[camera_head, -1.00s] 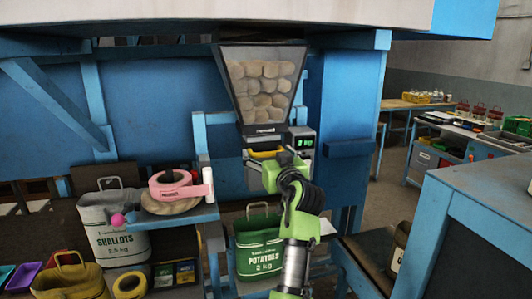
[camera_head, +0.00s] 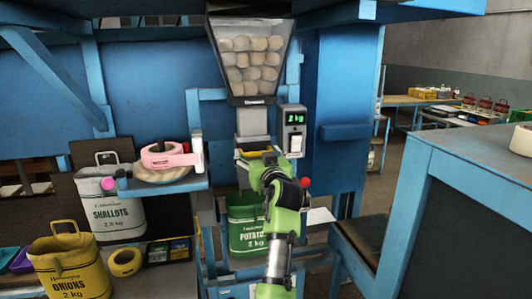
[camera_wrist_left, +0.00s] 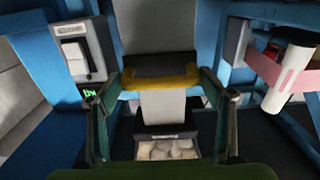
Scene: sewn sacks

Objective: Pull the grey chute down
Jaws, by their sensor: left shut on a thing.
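The grey chute (camera_head: 252,123) hangs below the clear potato hopper (camera_head: 252,65). Its lower end has a yellow handle (camera_head: 256,153), right above the green potatoes sack (camera_head: 243,232). My left gripper (camera_head: 266,160) comes up from below and is shut on the yellow handle. In the left wrist view, the fingers of my left gripper (camera_wrist_left: 163,105) stand on either side of the yellow handle (camera_wrist_left: 160,78), with the grey chute (camera_wrist_left: 155,30) behind it. My arm covers part of the handle and the sack. My right gripper is not in view.
A scale box with a green display (camera_head: 294,120) stands right of the chute. A shelf with pink tape (camera_head: 168,155) is at left. A shallots sack (camera_head: 115,215) and yellow onions sack (camera_head: 70,270) stand below it. A blue bench (camera_head: 450,150) is at right.

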